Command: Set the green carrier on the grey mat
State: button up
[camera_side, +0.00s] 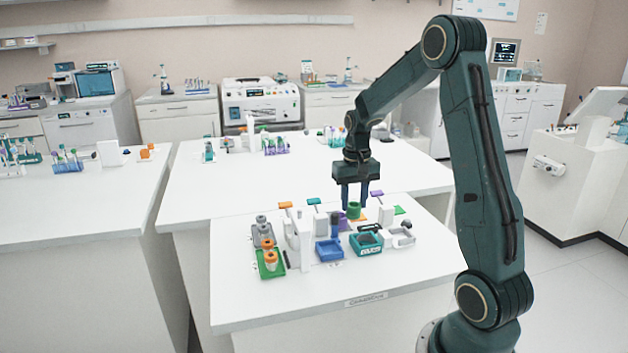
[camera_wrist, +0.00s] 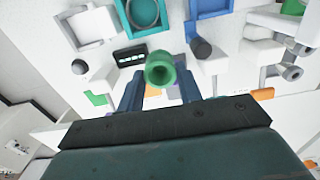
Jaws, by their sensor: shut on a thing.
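The green carrier (camera_side: 353,211) is a short, round, hollow piece held between the fingers of my gripper (camera_side: 356,203). In the wrist view the carrier (camera_wrist: 160,68) shows its open end between the two blue-grey fingers (camera_wrist: 158,90). My gripper is shut on it and points down over the back of the near table. I cannot tell whether the carrier touches anything below. I cannot pick out the grey mat for certain. A small blue-grey patch (camera_wrist: 174,92) shows just behind the carrier in the wrist view, partly hidden.
A blue tray (camera_side: 318,256), a teal tray (camera_side: 377,250), a pale tray (camera_side: 411,238) and a green tray (camera_side: 279,271) stand in front. White blocks and small coloured plates, such as a green one (camera_side: 399,210), stand close around my gripper. The table's front edge is clear.

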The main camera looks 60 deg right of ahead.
jog(key=w+d, duration=0.6)
jog(key=w, duration=0.2)
jog(key=shift+w+f, duration=0.3)
jog(key=shift+f, duration=0.1)
jog(key=shift+f, duration=2.15)
jog(key=shift+f, duration=0.15)
jog(key=o, duration=0.9)
jog(key=shift+w, duration=0.1)
notch_tip(320, 180, up, 14)
jog(key=shift+d+f, duration=0.1)
dwell(0.7)
